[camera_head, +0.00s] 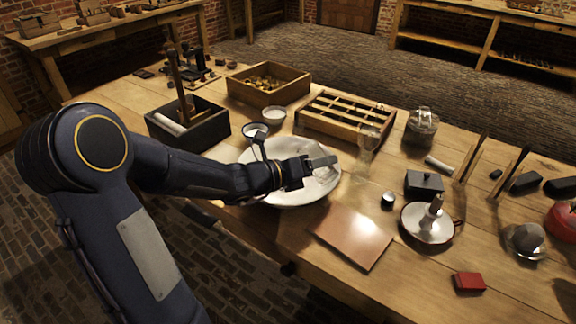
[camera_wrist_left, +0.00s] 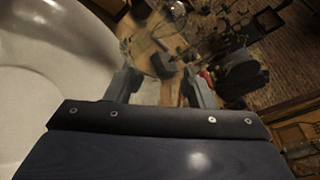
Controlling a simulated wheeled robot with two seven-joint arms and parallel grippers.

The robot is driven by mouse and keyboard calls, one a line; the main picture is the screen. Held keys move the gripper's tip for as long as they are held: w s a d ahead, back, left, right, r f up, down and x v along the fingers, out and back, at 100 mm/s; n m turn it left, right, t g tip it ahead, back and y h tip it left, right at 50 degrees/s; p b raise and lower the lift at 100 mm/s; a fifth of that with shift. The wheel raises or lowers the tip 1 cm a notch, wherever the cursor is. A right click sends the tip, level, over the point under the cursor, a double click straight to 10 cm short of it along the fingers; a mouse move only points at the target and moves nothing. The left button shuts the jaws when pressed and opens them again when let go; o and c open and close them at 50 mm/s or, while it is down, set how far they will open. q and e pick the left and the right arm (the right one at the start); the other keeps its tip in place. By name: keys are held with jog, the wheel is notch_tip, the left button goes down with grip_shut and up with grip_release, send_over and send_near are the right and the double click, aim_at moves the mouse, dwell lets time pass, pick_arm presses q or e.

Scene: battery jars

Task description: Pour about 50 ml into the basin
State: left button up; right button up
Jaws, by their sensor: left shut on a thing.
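The white basin (camera_head: 262,192) stands on the wooden table, partly covered by my left arm; its pale inner wall fills the left of the left wrist view (camera_wrist_left: 35,95). My left gripper (camera_head: 322,161) reaches over the basin with its fingers towards the right rim. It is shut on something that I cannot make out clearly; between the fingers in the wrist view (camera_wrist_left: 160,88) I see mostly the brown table. A tall clear glass vessel (camera_head: 367,145) shows upright just right of the basin, apart from the fingertips as far as I can tell. No liquid can be made out. My right gripper is out of view.
Behind the basin are a dark box (camera_head: 209,138), a small white bowl (camera_head: 274,114) and a divided wooden tray (camera_head: 318,127). A copper-coloured plate (camera_head: 351,237) lies in front. A candle holder (camera_head: 427,228) and a glass jar (camera_head: 422,127) stand to the right.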

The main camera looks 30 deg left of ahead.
aim_at(333, 171)
pick_arm(q)
jog(key=shift+d+r+m, duration=0.1)
jog(key=shift+r+m, duration=0.25)
jog(key=shift+m, duration=0.15)
jog(key=shift+d+r+m+y, duration=0.2)
jog(key=shift+d+m+y, duration=0.1)
jog(key=shift+m, duration=0.2)
jog(key=d+m+y+b, duration=0.1)
jog(key=b, duration=0.1)
jog(key=d+m+g+y+b, duration=0.1)
jog(key=m, duration=0.1)
jog(key=shift+s+d+f+b, duration=0.2)
jog(key=shift+b, duration=0.15)
jog(key=shift+d+m+y+b, duration=0.3)
jog(key=shift+m+y+b, duration=0.15)
jog(key=shift+b, duration=0.2)
jog(key=shift+d+m+y, duration=0.2)
jog(key=shift+m+y, duration=0.05)
jog(key=shift+m, duration=0.1)
jog(key=shift+s, duration=0.1)
